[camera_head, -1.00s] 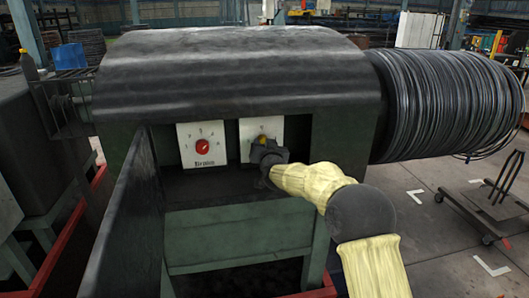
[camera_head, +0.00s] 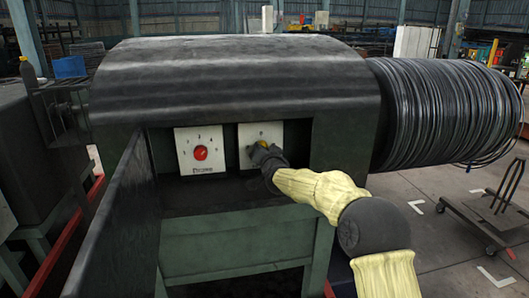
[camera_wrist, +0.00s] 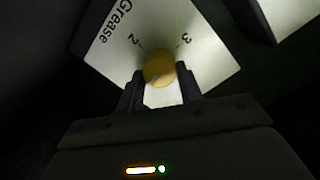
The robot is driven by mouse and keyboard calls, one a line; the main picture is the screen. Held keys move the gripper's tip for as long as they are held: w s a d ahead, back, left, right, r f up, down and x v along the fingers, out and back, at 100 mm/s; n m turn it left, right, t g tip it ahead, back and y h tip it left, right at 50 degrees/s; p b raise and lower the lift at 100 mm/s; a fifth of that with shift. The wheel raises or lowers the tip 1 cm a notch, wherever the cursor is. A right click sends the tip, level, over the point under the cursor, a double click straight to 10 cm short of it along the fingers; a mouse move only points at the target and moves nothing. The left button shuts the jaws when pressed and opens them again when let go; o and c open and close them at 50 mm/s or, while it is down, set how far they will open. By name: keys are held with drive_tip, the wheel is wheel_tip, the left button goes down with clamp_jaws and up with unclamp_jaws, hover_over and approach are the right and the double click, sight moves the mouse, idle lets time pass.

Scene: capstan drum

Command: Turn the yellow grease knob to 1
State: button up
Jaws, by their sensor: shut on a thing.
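The yellow grease knob (camera_wrist: 159,68) sits on a white plate (camera_wrist: 205,32) marked "Grease", with the numerals 2 and 3 in view. A 1 is not visible. My gripper (camera_wrist: 160,90) is shut on the knob, one finger on each side of it. A thin dark line shows on the knob's lower face, but its pointing is hard to read. In the head view the same white plate (camera_head: 247,132) is the right one of two, and my gripper (camera_head: 264,154) covers nearly all of the knob.
A second white plate (camera_head: 183,164) with a red knob (camera_head: 200,153) is just to the left. A dark upright panel (camera_head: 112,225) stands at the lower left. A dark hood (camera_head: 230,75) overhangs the plates. A large wire coil (camera_head: 445,112) is at the right.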

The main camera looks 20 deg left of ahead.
drive_tip(key=o, duration=1)
drive_tip(key=shift+s+d, duration=0.1)
drive_tip(key=b+v, duration=0.3)
drive_tip(key=v, duration=1.4)
drive_tip(key=shift+d, duration=0.1)
